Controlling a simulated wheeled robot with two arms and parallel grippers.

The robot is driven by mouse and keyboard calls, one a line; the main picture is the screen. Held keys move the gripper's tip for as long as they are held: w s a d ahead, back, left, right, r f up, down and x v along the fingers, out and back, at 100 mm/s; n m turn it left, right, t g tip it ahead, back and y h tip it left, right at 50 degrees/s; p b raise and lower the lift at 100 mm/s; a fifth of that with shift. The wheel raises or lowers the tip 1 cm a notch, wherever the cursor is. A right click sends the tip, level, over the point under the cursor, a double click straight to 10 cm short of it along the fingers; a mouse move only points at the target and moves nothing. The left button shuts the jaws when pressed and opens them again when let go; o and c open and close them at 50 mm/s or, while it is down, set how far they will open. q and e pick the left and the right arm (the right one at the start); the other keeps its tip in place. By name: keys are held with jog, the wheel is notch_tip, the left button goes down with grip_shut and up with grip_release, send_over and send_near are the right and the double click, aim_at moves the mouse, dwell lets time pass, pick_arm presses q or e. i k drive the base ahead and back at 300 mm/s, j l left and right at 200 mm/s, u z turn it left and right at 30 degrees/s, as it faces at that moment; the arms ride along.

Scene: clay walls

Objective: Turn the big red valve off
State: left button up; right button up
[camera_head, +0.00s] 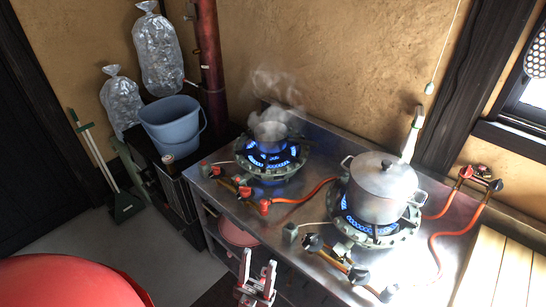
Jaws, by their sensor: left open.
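Several small red valve handles show by the stove. One red valve (264,206) sits at the counter's front edge, on an orange hose. Another red valve (466,172) stands at the back right, joined to orange hoses. I cannot tell which is the big one. The left burner (248,158) and the right burner (352,228) both show blue flames. My left gripper (258,266) is at the bottom centre, open and empty, in front of the counter and apart from the valves. My right gripper is not in view.
A steaming small pot (270,135) and a large lidded pot (382,187) sit on the burners of the metal counter (290,240). A blue bucket (172,125) stands to the left. Hoses and black-handled valves clutter the front edge.

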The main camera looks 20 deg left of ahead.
aim_at(245, 192)
jog(key=i+j+u, duration=0.1)
jog(key=j+u, duration=0.3)
jog(key=i+j+u, duration=0.1)
jog(key=u, duration=0.25)
jog(key=i+j+u, duration=0.15)
jog(key=j+u, duration=0.25)
jog(key=l, duration=0.1)
